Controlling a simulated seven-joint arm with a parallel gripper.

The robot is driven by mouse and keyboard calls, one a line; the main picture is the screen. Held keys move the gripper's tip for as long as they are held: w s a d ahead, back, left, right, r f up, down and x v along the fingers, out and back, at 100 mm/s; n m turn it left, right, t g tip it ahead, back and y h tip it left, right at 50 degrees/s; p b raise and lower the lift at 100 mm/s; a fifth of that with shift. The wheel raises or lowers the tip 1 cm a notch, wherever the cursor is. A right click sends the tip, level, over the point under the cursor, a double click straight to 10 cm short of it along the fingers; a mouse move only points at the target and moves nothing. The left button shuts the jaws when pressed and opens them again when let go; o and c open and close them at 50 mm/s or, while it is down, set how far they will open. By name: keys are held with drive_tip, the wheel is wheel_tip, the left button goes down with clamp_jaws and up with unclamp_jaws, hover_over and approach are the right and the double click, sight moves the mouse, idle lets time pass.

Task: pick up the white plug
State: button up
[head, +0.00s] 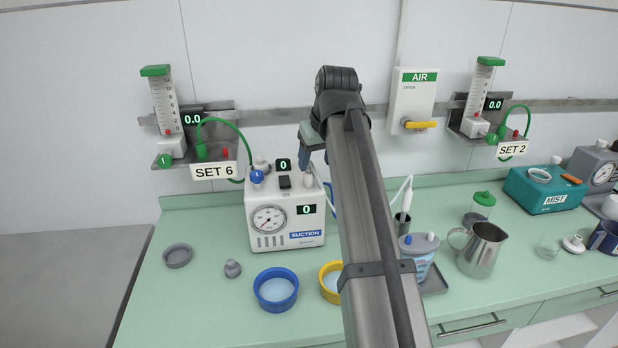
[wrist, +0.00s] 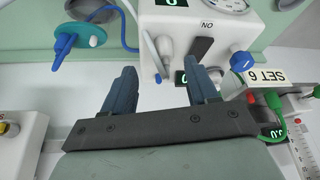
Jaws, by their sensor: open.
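A whitish plug (wrist: 166,48) stands on top of the suction unit (head: 262,239), next to a black switch (wrist: 203,47). In the wrist view it appears between and beyond the two fingertips, apart from them. My gripper (wrist: 161,67) is open and empty, with blue-grey fingers. In the head view my gripper (head: 304,165) hangs above the right part of the unit's top, pointing down.
A blue knob (head: 257,178) stands on the unit's top left. A thin white tube (wrist: 150,45) rises close beside the plug. The SET 6 flowmeter (head: 172,147) is on the wall behind. Blue (head: 276,306) and yellow (head: 327,284) bowls stand in front.

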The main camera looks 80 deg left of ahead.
sight(309, 172)
drive_tip(key=shift+s+x, duration=0.15)
drive_tip(key=shift+x, duration=1.3)
drive_tip(key=shift+s+x, duration=0.15)
drive_tip(key=shift+x, duration=1.3)
drive_tip(key=shift+c, duration=0.4)
clamp_jaws()
drive_tip(key=shift+a+r, duration=0.1)
drive_tip(key=shift+r, duration=0.1)
